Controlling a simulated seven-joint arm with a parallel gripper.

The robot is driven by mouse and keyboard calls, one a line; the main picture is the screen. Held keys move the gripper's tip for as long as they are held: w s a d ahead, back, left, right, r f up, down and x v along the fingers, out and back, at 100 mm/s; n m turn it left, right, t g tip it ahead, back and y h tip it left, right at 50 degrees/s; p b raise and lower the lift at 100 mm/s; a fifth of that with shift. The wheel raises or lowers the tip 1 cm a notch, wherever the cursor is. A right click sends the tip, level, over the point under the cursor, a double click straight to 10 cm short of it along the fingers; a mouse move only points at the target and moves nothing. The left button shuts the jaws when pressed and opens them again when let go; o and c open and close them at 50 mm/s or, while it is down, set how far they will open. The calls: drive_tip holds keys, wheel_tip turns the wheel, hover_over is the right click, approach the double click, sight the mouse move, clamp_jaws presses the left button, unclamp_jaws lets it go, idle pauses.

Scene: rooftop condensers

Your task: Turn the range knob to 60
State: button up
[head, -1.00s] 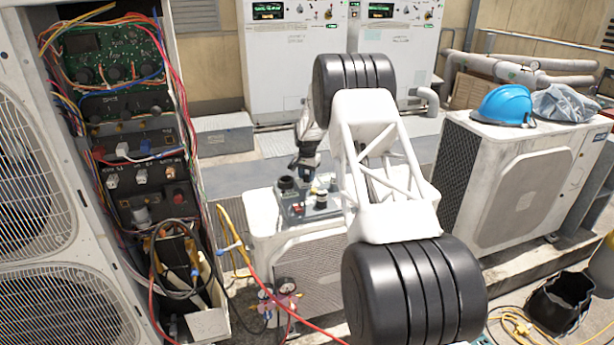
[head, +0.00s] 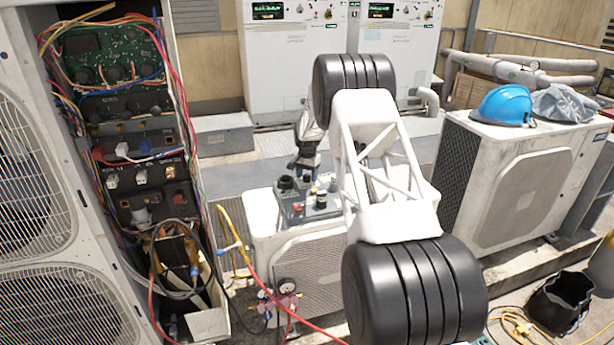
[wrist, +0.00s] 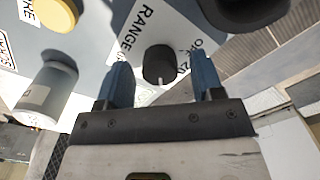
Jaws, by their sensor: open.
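The range knob (wrist: 158,65) is a small black round knob on a grey panel, beside a white label reading RANGE. A white pointer mark shows on its edge nearest my gripper. Part of its scale shows as OFF and what looks like 20; a 60 mark is not visible. My gripper (wrist: 161,78) is open, with one blue finger on each side of the knob; I cannot tell whether either touches it. In the head view my gripper (head: 303,162) is small and dark, over the back of the control box (head: 297,213) on a white condenser, and the knob cannot be made out.
The wrist view shows a yellow button (wrist: 55,12), a grey cylindrical part (wrist: 45,95) and a large dark round part (wrist: 245,8) close around the knob. An open wired cabinet (head: 120,105) stands left. A condenser with a blue helmet (head: 503,105) stands right.

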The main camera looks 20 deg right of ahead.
sight(307, 176)
drive_tip(key=shift+r, duration=3.9)
drive_tip(key=shift+r, duration=0.1)
drive_tip(key=shift+s+a+r, duration=0.1)
drive_tip(key=shift+s+r, duration=0.05)
drive_tip(key=shift+r, duration=0.05)
drive_tip(key=s+a+r+n, duration=0.1)
drive_tip(key=s+a+r, duration=0.3)
drive_tip(key=s+r, duration=0.55)
drive_tip(key=s+a+r+n+t, duration=0.1)
drive_tip(key=s+a+r+n, duration=0.15)
drive_tip(key=s+r, duration=0.7)
drive_tip(key=s+a+r+n, duration=0.1)
drive_tip(key=s+a+r, duration=0.3)
drive_tip(key=s, duration=1)
drive_tip(key=s+a+f+n, duration=0.1)
drive_tip(key=s, duration=1.2)
drive_tip(key=s+a+f+n+t, duration=0.1)
drive_tip(key=s+a+n, duration=0.1)
drive_tip(key=s, duration=1.1)
drive_tip(key=s+a+f+n, duration=0.1)
drive_tip(key=s+a+f, duration=0.1)
drive_tip(key=s, duration=1.1)
drive_tip(key=shift+a+t, duration=0.25)
drive_tip(key=shift+t, duration=0.05)
